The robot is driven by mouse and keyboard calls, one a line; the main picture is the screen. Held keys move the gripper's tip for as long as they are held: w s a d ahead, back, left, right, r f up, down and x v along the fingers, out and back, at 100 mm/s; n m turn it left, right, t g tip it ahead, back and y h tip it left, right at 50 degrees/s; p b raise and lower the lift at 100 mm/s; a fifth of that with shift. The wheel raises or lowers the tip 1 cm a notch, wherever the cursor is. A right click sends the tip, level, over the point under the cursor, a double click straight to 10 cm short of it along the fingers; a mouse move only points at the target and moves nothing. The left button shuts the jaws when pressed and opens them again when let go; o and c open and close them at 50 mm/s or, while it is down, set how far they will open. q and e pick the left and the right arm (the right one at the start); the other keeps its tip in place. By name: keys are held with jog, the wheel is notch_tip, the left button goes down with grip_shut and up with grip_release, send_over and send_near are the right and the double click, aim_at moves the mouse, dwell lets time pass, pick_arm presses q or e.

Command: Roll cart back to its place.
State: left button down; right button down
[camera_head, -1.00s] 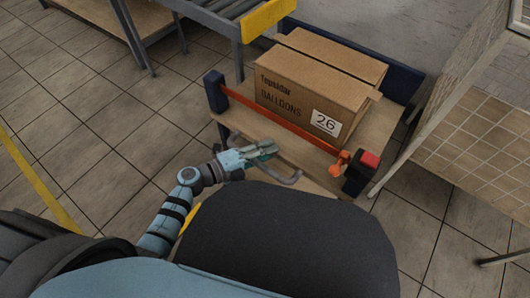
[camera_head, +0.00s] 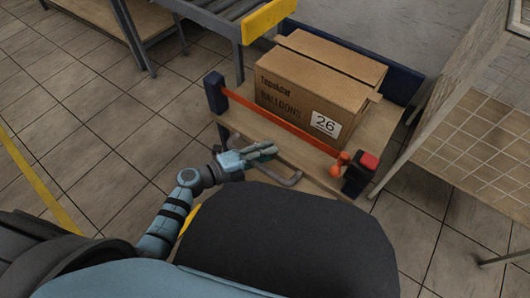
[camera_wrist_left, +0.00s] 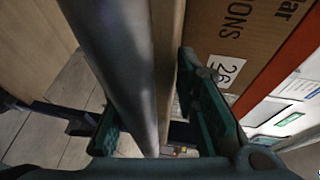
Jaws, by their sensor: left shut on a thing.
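The cart (camera_head: 396,128) is a wooden platform with dark blue ends and an orange bar (camera_head: 280,122) along its near side. A cardboard box (camera_head: 300,90) marked BALLOONS and 26 sits on it. A grey handle (camera_head: 290,181) sticks out from the cart's near side. My left gripper (camera_head: 265,152) is at this handle, shut on it. In the left wrist view, the grey handle bar (camera_wrist_left: 125,65) runs between the gripper's two fingers, with the box (camera_wrist_left: 238,40) beyond. My right gripper is not in view.
A roller conveyor (camera_head: 225,12) with a yellow end stands behind the cart at the left. A wooden table (camera_head: 100,12) is at the upper left. A wire-mesh rack (camera_head: 480,130) stands close to the cart's right. Tiled floor at left is clear, with a yellow line (camera_head: 45,190).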

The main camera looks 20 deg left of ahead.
pick_arm(q)
jog(key=shift+s+f, duration=0.25)
jog(key=shift+f, duration=0.15)
jog(key=c, duration=1.5)
grip_release()
jog(key=shift+c, duration=0.2)
jog(key=shift+w, duration=0.15)
jog(key=shift+w+r, duration=0.1)
jog(key=shift+r, duration=0.05)
jog(key=p+v, duration=0.3)
jog(key=v, duration=1.3)
jog(key=shift+a+r, duration=0.2)
jog(key=shift+a, duration=0.05)
